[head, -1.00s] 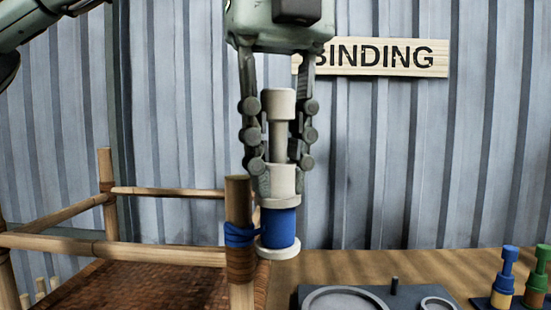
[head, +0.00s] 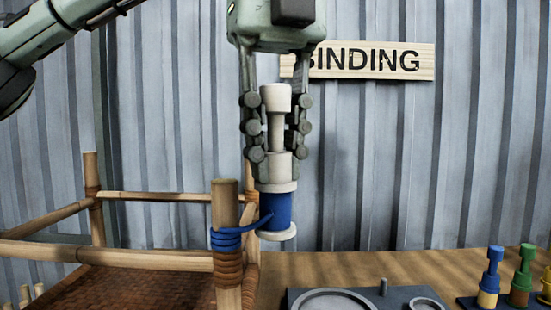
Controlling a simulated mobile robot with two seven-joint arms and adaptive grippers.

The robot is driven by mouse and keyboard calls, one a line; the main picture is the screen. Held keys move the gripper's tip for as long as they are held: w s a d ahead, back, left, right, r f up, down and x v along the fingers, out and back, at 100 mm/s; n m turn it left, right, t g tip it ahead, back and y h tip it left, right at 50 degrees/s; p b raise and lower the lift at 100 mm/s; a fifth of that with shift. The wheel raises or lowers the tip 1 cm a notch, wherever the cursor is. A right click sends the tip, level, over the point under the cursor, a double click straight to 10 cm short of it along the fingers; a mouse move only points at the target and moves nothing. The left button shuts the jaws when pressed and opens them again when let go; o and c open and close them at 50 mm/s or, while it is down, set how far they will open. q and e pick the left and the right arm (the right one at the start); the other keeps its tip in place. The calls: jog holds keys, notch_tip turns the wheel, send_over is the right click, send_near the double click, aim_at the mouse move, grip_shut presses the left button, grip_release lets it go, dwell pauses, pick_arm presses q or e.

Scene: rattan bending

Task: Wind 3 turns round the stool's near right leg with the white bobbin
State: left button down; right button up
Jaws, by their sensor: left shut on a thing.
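The stool's near right leg (head: 226,205) stands upright left of centre, with blue cord (head: 224,240) wound round it above a brown binding. My left gripper (head: 277,165) points down, shut on the white bobbin (head: 277,97), which is upright just right of the leg and apart from it. Blue cord is wound on the bobbin's lower part (head: 278,208), and a strand runs from it across to the front of the leg. How many turns are on the leg's hidden side I cannot tell. My right gripper is not in view.
The stool's rails (head: 110,255) and woven seat (head: 130,288) lie to the left. A dark tray with round recesses (head: 375,297) is on the wooden table (head: 440,262) at right. Blue (head: 490,275) and green (head: 522,272) bobbins and a partly cut-off yellow one stand farther right.

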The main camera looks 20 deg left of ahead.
pick_arm(q)
jog(key=shift+r, duration=5.05)
